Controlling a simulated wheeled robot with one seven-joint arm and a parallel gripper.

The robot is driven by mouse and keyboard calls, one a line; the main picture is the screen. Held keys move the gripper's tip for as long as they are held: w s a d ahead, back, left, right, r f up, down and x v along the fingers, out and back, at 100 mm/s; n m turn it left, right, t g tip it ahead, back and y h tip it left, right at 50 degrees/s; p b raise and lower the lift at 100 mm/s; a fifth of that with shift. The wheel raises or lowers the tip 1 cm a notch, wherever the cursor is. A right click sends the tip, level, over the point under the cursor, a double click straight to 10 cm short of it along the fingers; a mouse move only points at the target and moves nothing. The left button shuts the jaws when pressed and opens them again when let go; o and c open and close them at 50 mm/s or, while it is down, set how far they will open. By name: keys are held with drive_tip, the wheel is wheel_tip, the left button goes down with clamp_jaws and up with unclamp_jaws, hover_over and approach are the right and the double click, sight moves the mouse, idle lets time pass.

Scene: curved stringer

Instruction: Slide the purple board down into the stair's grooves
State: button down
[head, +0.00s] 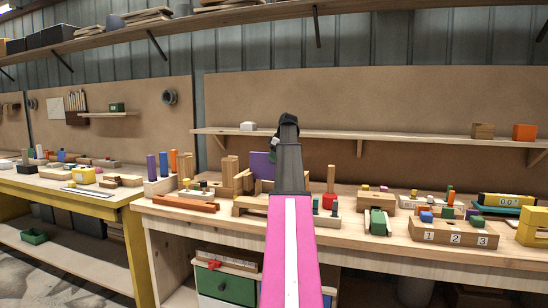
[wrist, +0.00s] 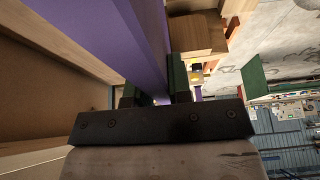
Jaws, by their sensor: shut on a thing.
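The purple board (head: 262,165) shows in the head view just left of my arm, which hides part of it. In the wrist view the purple board (wrist: 125,35) runs from the upper left down between my fingers. My gripper (wrist: 153,85) is shut on it, a green-padded finger on each side. Pale wooden pieces, likely the stair (head: 232,176), stand beside the board in the head view. Stepped wooden blocks (wrist: 195,38) show right of the board in the wrist view. The grooves and the board's lower edge are hidden, so I cannot tell whether the board is in them.
The workbench (head: 175,209) is crowded. Left of the board stand a purple cylinder (head: 151,167) and other coloured pegs. A shelf (head: 370,135) runs behind.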

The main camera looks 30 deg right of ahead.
drive_tip(key=shift+f, duration=5.1)
drive_tip(key=c, duration=1)
unclamp_jaws()
drive_tip(key=shift+o, duration=0.2)
drive_tip(key=shift+r, duration=0.1)
drive_tip(key=v, duration=1)
drive_tip(key=shift+s+r, duration=0.15)
drive_tip(key=shift+r, duration=0.15)
